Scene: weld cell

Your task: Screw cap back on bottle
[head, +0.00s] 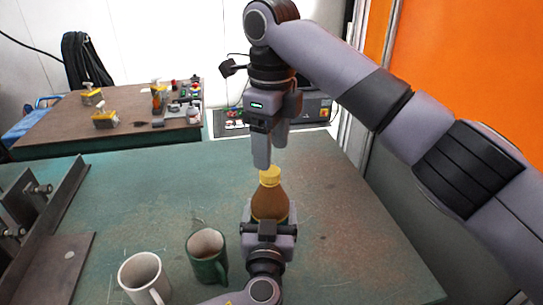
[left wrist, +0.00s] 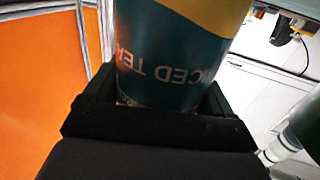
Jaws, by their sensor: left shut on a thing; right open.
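My left gripper (head: 268,222) is shut around the lower part of the bottle. In the left wrist view, the bottle's teal and yellow label (left wrist: 170,50), reading "ICED TEA" upside down, lies between the fingers. My right gripper (head: 270,154) points down from above, open and empty, with its fingertips close above the cap. It appears apart from the cap.
A green mug (head: 207,256) and a white mug (head: 144,278) stand left of my left gripper. A metal fixture (head: 45,235) is at the table's left edge. The green table (head: 340,225) is clear to the right. A brown bench (head: 60,125) with tools stands behind.

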